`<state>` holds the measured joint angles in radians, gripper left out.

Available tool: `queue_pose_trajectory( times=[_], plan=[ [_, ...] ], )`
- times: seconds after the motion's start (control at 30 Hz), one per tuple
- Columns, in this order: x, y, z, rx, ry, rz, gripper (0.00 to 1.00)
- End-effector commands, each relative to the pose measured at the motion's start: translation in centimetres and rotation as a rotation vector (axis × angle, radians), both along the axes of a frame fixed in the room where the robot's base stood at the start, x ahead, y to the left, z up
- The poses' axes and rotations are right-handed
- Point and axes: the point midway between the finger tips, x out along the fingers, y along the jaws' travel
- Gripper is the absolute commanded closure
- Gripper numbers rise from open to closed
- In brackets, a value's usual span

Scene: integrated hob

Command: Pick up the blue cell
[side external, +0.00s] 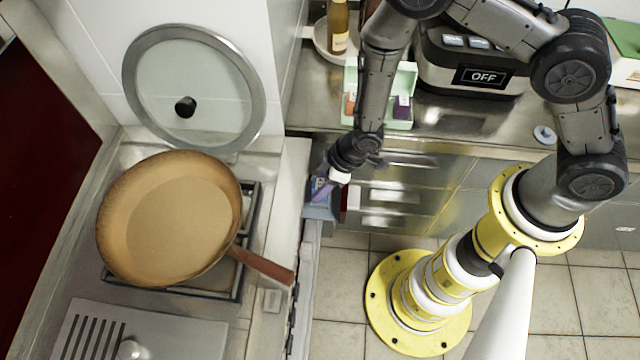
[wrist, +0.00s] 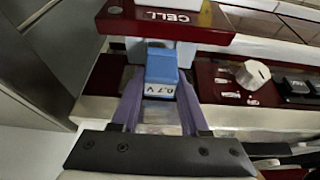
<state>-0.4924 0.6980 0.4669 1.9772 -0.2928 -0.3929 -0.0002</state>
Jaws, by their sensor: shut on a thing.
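The blue cell (wrist: 162,65) has a white end face with a printed voltage label and shows in the middle of the wrist view. My gripper (wrist: 160,80) has its two purple fingers on either side of it, shut on it. The cell is at a dark red panel (wrist: 215,22) marked CELL, and I cannot tell whether it is still inside its slot. The cell is too small to make out clearly there.
The red front panel carries a pale knob (wrist: 253,74). A mint box (side external: 400,78) and an appliance reading OFF (side external: 480,76) stand on the counter.

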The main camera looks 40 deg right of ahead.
Motion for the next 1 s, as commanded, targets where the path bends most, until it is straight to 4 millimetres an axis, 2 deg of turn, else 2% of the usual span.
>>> queue_pose_trajectory(
  times=[0.17,0.7,1.0],
  plan=[
    [0.1,0.0,0.2,0.002,-0.002,0.0,1.0],
    [0.1,0.1,3.8,0.002,-0.002,0.0,1.0],
    [0.0,0.0,4.0,0.0,-0.001,0.001,1.0]
  ],
)
